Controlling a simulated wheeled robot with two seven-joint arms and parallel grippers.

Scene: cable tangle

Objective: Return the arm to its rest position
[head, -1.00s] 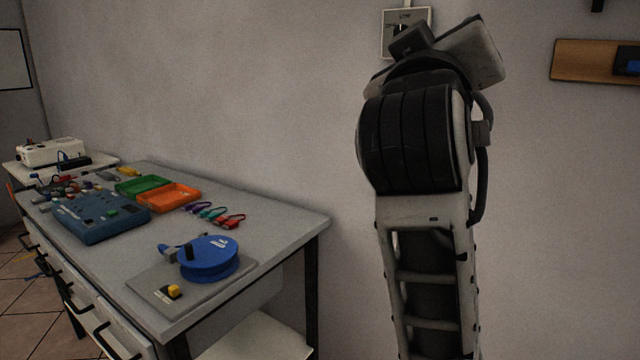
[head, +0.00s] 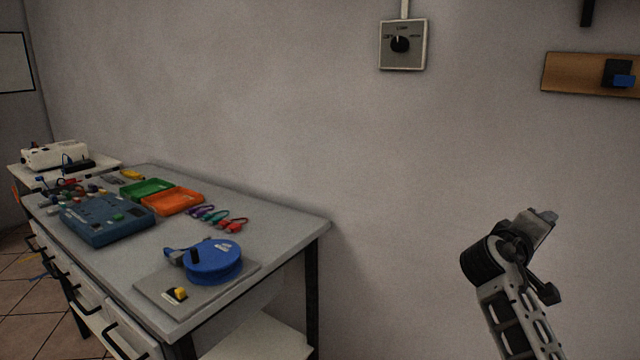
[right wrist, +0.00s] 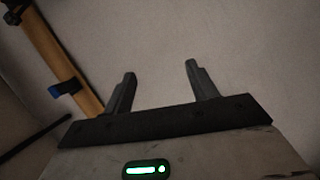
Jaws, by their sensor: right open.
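My right arm (head: 508,285) rises from the lower right of the head view, apart from the wall and the bench. Its gripper end (head: 541,218) is small there and its fingers are hard to make out. In the right wrist view the right gripper (right wrist: 160,75) shows two fingers spread apart with nothing between them, and bare wall beyond. My left arm and left gripper are not in view.
The workbench (head: 290,222) on the left holds a blue reel (head: 213,262), a green tray (head: 147,189), an orange tray (head: 172,203) and a blue box (head: 105,220). A rotary switch (head: 402,45) is on the wall. A wooden wall board (head: 575,76) hangs at right.

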